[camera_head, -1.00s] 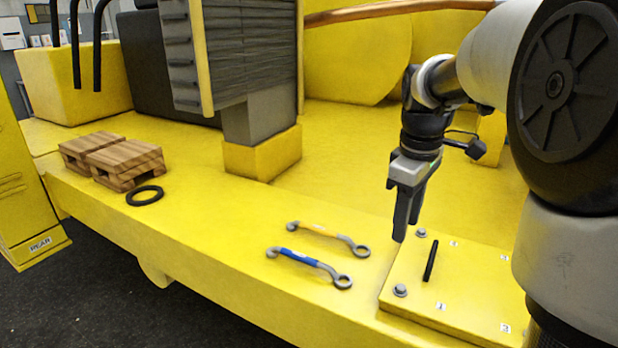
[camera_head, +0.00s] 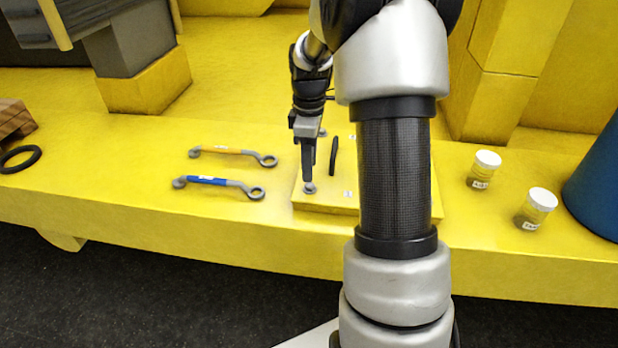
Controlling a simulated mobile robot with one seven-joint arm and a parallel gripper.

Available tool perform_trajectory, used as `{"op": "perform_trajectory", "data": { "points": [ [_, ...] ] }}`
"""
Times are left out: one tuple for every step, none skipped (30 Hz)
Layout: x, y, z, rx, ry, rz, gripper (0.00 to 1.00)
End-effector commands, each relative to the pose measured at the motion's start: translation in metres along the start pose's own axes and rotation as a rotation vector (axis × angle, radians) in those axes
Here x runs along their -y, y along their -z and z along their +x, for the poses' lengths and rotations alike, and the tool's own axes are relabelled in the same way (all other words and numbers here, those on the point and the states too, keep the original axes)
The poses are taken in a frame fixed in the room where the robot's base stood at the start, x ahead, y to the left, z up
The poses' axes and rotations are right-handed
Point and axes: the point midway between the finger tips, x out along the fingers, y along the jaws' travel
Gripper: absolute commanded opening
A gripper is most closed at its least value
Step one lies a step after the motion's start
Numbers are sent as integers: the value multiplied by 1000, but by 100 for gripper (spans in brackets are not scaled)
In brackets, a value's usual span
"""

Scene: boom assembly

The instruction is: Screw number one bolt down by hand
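The raised yellow plate (camera_head: 325,206) lies on the yellow deck, partly hidden behind my arm. The front-left bolt (camera_head: 309,188), beside a small white label that read 1 in the earlier picture, stands at the plate's front left corner. A second bolt (camera_head: 322,133) sits at the back left. My gripper (camera_head: 308,175) points straight down, its fingertips right at or just above the front-left bolt's head. The fingers overlap from this side, so I cannot tell whether they grip or touch it.
A yellow-handled wrench (camera_head: 228,151) and a blue-handled wrench (camera_head: 214,182) lie left of the plate. White-lidded jars (camera_head: 483,168) (camera_head: 535,207) stand right. A black ring (camera_head: 19,159) lies far left.

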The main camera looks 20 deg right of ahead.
Motion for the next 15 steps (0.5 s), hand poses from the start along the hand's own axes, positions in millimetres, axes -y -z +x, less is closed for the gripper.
{"op": "perform_trajectory", "data": {
  "points": [
    [1,0,11,1,4,0,38],
    [1,0,16,1,4,0,38],
    [1,0,23,1,3,0,38],
    [1,0,27,1,3,0,38],
    [1,0,31,1,3,0,38],
    [0,0,36,1,2,0,38],
    [1,0,40,1,3,0,38],
    [1,0,42,1,3,0,38],
    [0,0,45,0,1,0,38],
    [0,0,47,0,0,0,38],
    [0,0,48,0,0,0,38],
    [0,0,50,0,0,0,38],
    [0,0,50,0,0,0,38],
    [0,0,51,0,0,0,38],
    [0,0,51,0,0,0,38]
  ]
}}
